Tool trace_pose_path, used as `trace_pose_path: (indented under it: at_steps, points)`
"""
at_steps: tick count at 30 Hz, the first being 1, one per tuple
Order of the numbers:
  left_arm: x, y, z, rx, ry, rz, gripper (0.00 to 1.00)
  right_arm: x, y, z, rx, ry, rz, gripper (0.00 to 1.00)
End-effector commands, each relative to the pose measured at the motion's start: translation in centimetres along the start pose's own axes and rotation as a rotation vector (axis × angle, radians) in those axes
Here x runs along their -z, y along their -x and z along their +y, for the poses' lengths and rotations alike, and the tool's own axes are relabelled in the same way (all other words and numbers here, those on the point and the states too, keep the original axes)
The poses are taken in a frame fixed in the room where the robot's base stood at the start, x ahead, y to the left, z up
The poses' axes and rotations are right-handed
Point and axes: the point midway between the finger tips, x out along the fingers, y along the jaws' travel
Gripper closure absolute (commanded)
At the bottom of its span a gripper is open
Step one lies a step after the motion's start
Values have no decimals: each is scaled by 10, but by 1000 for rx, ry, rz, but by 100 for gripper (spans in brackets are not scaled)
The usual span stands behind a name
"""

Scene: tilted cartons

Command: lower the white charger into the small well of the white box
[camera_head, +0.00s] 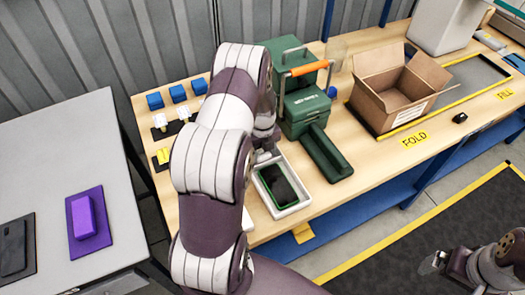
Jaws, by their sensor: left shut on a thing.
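The white box (295,208) sits near the table's front edge, with a dark phone-like slab with a green edge (279,186) in its large well. My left gripper (264,153) is over the box's far end, partly covered by my own arm. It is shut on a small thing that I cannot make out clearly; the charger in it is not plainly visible. The small well is hidden or too small to tell, and so is whether the held thing touches the box. My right gripper (434,263) is at the lower right, away from the table; its jaws are unclear.
Small white pieces (160,120) on dark pads and several blue blocks (178,93) stand at the back left. A green press (303,105) with an orange handle is beyond the box. An open carton (392,98) stands right. A purple box (84,217) lies on the grey table.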

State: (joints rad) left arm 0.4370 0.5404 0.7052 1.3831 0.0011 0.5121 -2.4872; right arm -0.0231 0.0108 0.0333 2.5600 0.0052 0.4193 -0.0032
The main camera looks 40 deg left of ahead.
Motion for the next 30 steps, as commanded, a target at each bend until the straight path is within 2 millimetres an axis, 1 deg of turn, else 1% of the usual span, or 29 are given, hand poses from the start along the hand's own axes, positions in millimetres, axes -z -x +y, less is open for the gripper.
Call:
trace_pose_path:
  at_steps: [30]
  points:
    - [0, -13, 0, 0, 0, 0, 76, -1, -8, 0, 0, 0, 0, 0]
